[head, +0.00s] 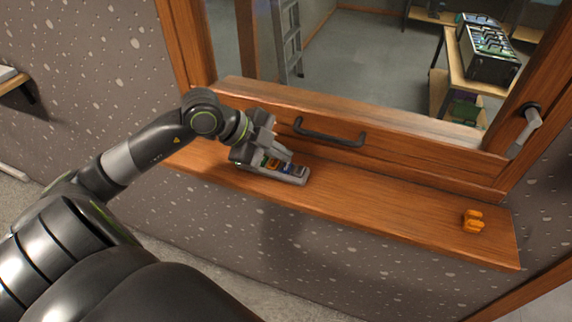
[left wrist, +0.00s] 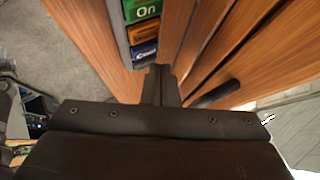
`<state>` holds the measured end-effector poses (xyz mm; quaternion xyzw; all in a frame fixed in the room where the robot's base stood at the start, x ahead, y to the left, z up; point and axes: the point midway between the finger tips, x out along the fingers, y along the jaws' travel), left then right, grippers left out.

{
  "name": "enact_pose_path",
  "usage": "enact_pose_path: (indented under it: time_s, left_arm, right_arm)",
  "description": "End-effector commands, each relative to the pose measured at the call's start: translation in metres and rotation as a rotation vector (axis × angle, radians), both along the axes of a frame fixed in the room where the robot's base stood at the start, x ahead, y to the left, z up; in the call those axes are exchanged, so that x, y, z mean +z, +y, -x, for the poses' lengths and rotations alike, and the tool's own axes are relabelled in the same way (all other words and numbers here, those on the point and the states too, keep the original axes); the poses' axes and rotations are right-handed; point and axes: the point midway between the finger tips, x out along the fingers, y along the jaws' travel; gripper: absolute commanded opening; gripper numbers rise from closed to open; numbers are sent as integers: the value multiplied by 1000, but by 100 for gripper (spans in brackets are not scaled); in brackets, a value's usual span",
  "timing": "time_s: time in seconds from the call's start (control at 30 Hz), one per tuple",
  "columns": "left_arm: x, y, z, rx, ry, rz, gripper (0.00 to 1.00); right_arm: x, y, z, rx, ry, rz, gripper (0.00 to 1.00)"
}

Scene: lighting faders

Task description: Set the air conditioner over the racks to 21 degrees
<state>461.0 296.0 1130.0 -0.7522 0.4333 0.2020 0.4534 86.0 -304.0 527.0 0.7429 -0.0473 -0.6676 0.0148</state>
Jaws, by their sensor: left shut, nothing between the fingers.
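A grey remote-like device (head: 290,180) lies on the wooden sill below the window. In the left wrist view its buttons show: a green one (left wrist: 142,11) marked "On", an orange one (left wrist: 144,31) and a blue one (left wrist: 145,50) whose label is hard to read. My left gripper (head: 284,156) is shut and empty, right over the device. In the left wrist view its fingertips (left wrist: 160,72) are just beside the blue button; I cannot tell whether they touch it. The gripper hides part of the device. No air conditioner and no temperature reading show. My right gripper is not in view.
A dark bar handle (head: 330,135) sits on the window frame just right of the gripper. A small orange object (head: 473,221) lies at the sill's right end. The sill (head: 390,205) between is clear. A grey window handle (head: 526,130) is at the right.

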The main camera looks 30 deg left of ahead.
Motion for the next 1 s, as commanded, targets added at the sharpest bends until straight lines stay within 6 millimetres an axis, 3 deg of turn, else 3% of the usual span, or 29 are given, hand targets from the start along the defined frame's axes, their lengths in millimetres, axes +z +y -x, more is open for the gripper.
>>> enact_pose_path:
  time_s: [1.0]
  left_arm:
    - [-9,0,0,0,0,0,0]
  right_arm:
    - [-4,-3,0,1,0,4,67]
